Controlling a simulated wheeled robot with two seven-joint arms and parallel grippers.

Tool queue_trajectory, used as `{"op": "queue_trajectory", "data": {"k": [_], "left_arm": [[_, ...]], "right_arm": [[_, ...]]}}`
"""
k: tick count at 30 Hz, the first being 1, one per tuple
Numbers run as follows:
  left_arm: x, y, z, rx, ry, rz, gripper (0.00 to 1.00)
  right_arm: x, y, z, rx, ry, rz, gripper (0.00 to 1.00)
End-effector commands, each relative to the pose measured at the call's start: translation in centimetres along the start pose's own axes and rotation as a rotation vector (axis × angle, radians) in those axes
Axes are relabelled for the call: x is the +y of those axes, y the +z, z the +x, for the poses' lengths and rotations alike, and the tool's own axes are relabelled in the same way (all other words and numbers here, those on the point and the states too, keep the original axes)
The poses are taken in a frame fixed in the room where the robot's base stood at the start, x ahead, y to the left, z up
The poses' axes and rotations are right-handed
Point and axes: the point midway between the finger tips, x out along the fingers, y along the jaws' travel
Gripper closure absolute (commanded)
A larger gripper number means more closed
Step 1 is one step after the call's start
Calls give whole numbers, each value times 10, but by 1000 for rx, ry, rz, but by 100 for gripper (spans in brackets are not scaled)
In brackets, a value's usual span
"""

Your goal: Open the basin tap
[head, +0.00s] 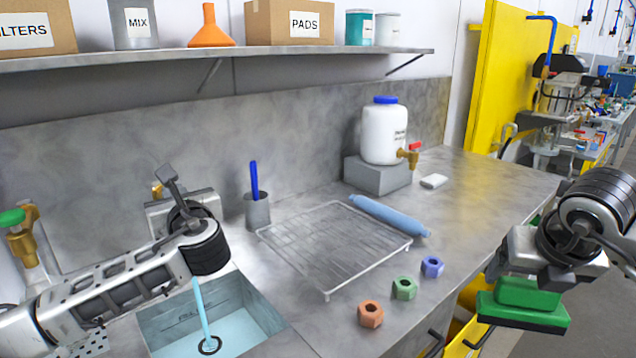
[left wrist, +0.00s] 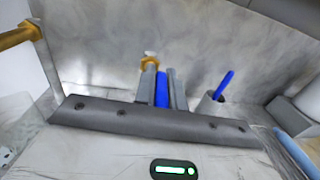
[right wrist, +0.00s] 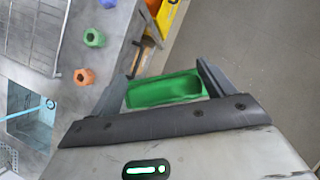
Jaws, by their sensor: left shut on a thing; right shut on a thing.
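My left gripper (head: 168,180) is at the tap behind the basin; my arm hides most of the tap. In the left wrist view the left fingers (left wrist: 162,90) are shut on the blue tap handle (left wrist: 162,92), beside a brass tap part (left wrist: 149,62). My right gripper (right wrist: 165,80) is shut on a green block (right wrist: 165,90) with a dark underside, held off the counter's right end (head: 525,295).
A brass valve with a green knob (head: 14,218) is on the left. A grey cup with a blue stick (head: 257,210), a wire rack (head: 330,245), a blue roller (head: 390,215), coloured nuts (head: 404,288) and a white jug (head: 384,135) occupy the counter. A shelf (head: 340,52) hangs above.

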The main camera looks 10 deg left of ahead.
Motion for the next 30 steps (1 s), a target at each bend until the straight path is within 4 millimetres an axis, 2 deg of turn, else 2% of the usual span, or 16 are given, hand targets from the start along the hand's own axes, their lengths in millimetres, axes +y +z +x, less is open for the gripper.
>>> {"op": "queue_trajectory", "data": {"k": [9,23,24,26,30], "left_arm": [[2,2,0,-5,93,-1,100],[2,3,1,-7,106,-2,100],[2,3,1,-8,106,-2,83],[2,3,1,-7,106,-2,66],[2,2,1,-5,105,-1,66]], "right_arm": [[0,0,0,-1,0,0,55],[0,0,0,-1,0,0,55],[0,0,0,-1,0,0,55],[0,0,0,-1,1,0,55],[0,0,0,-1,0,0,55]]}}
